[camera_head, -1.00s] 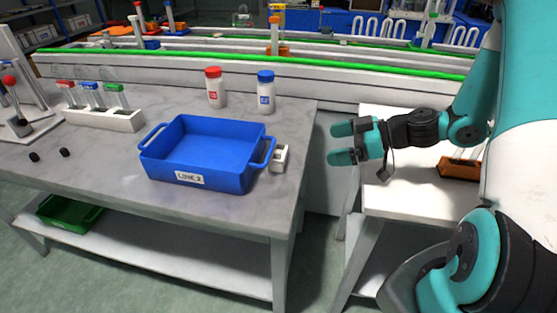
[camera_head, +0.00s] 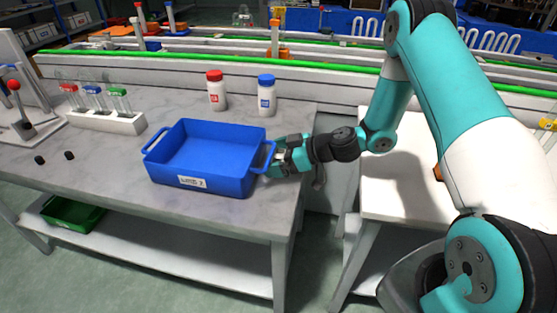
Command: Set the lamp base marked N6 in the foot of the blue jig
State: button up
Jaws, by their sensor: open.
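My gripper (camera_head: 287,157) is open at the right end of the blue tray (camera_head: 172,179), by its right handle. A small pale block stood there and is now mostly hidden by the fingers; I cannot tell whether they touch it or the handle. I can read no N6 mark anywhere. Two small dark pieces lie on the grey table at the left, one nearer the edge (camera_head: 40,160) and one beside it (camera_head: 69,155); I cannot tell what they are. A small blue foot (camera_head: 153,45) under a post at the back line may be the blue jig.
A white rack (camera_head: 104,121) with red, blue and green topped tubes stands at the left. A red-capped bottle (camera_head: 216,94) and a blue-capped bottle (camera_head: 266,98) stand behind the tray. A gap separates the grey table (camera_head: 120,185) from the white table (camera_head: 395,188).

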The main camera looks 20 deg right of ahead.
jog(key=shift+w+a+f, duration=0.25)
jog(key=shift+w+a, duration=0.05)
jog(key=shift+a, duration=0.15)
jog(key=c, duration=1.1)
jog(key=shift+o, duration=0.2)
jog(key=shift+b, duration=0.3)
